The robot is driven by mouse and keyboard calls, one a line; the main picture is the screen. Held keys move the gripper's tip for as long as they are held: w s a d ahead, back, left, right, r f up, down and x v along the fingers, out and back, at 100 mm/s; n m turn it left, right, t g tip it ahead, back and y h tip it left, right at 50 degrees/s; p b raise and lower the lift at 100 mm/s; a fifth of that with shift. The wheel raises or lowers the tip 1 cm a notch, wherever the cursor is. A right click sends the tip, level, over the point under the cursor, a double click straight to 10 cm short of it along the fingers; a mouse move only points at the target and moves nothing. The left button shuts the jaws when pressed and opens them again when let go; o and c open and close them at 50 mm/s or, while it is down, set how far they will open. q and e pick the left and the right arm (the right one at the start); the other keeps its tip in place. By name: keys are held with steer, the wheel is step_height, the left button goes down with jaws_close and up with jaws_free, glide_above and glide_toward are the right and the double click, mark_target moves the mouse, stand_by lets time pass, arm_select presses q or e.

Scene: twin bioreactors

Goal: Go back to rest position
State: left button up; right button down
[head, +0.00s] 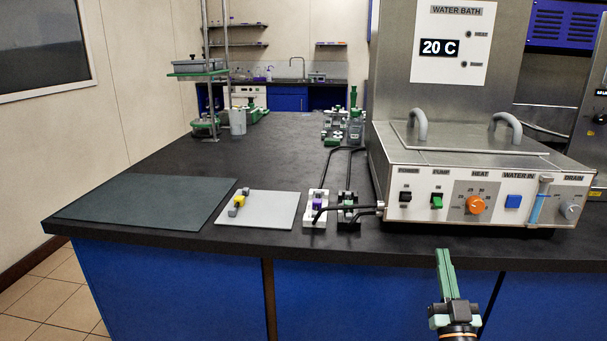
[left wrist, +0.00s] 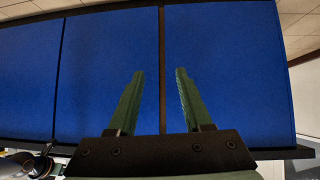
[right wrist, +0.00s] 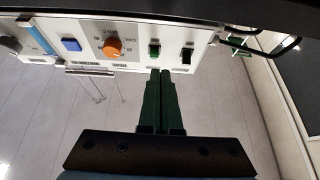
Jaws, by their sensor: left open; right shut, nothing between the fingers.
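My right gripper (head: 444,272) shows at the bottom right of the head view, in front of the bench edge, below the water bath. In the right wrist view my right gripper (right wrist: 160,75) has its green fingers together with nothing between them, and the water bath's panel (right wrist: 135,60) lies beyond the tips. My left gripper is outside the head view. In the left wrist view my left gripper (left wrist: 160,75) has its green fingers apart, empty, facing the blue cabinet fronts (left wrist: 225,60).
The water bath (head: 400,170) stands on the dark bench (head: 150,165) at right. A dark mat (head: 150,203), a light grey mat (head: 270,210) with a small yellow and grey part (head: 239,201), and two small clamp blocks (head: 318,205) lie near the front edge.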

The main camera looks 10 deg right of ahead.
steer(key=s+a+f+n+g+y, duration=0.25)
steer(key=s+a+f+g, duration=0.2)
steer(key=f, duration=0.45)
steer(key=s+a+f+n+g+y, duration=0.1)
steer(key=s+a+f+g+y, duration=0.25)
steer(key=a+f, duration=0.45)
steer(key=s+a+f+n+g+y, duration=0.1)
steer(key=s+a+f+g, duration=0.2)
steer(key=s+f, duration=0.4)
steer(key=s+a+f+g+y, duration=0.1)
steer(key=s+a+f+g, duration=0.3)
steer(key=s, duration=0.5)
arm_select(q)
step_height(320, 180, up, 14)
steer(key=s+a+p, duration=0.2)
steer(key=p, duration=1.7)
steer(key=shift+a+n+y+p, duration=0.25)
steer(key=shift+n+y+p, duration=0.05)
steer(key=shift+n, duration=0.1)
arm_select(e)
steer(key=s+d+r+t+h, duration=0.1)
steer(key=s+d+r, duration=0.1)
steer(key=r, duration=1)
steer(key=shift+d+r, duration=0.35)
steer(key=shift+d, duration=0.3)
arm_select(q)
steer(key=shift+f, duration=0.2)
arm_select(e)
steer(key=shift+m, duration=0.25)
